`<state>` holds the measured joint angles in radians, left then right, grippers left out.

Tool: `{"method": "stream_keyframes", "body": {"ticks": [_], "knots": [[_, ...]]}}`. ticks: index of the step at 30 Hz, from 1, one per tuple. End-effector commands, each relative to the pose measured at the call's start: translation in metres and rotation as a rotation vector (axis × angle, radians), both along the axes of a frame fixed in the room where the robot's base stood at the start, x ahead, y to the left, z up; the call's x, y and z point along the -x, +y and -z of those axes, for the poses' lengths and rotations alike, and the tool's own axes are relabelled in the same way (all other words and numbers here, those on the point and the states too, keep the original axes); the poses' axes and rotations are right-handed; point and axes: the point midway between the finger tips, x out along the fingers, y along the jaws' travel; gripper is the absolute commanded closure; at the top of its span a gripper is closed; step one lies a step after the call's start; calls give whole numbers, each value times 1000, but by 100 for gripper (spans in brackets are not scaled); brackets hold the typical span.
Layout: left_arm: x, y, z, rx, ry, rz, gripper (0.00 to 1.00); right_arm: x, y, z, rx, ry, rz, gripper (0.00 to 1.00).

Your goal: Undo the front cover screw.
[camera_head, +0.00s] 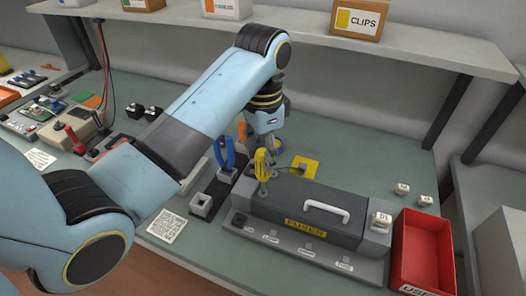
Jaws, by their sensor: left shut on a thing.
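The fuser unit (340,228) sits on the bench, a dark grey box with a white handle (326,208) and a yellow FUSER label on its front. My left gripper (264,146) points down over the left end of the unit. It is shut on a yellow-handled tool (262,162), which looks like a screwdriver. The tool stands about upright, and its lower end is at the top left of the unit. I cannot tell whether its tip touches a screw; the screw itself is too small or hidden. My right gripper is out of view.
A blue-handled tool (225,153) stands in a dark rack; the front holder (201,205) looks empty. A red bin (422,251) stands right of the unit. Small white-topped blocks (402,188) lie behind it. A yellow pad (304,167) lies behind the unit. A shelf (330,42) with boxes runs above.

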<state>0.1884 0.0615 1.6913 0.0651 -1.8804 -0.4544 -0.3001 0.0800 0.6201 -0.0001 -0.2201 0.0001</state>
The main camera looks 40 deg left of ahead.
Motion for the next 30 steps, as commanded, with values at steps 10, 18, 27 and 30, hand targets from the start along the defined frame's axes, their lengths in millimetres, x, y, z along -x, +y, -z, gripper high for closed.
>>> {"method": "stream_keyframes", "body": {"ticks": [10, 18, 27, 30], "knots": [[0, 0, 4, 0, 0, 0, 100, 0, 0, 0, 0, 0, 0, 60], [0, 0, 7, 0, 1, 0, 100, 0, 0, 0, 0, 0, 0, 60], [0, 0, 9, 0, 1, -64, 100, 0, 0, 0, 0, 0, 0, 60], [0, 0, 9, 1, 1, -229, 100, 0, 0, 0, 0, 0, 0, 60]]}}
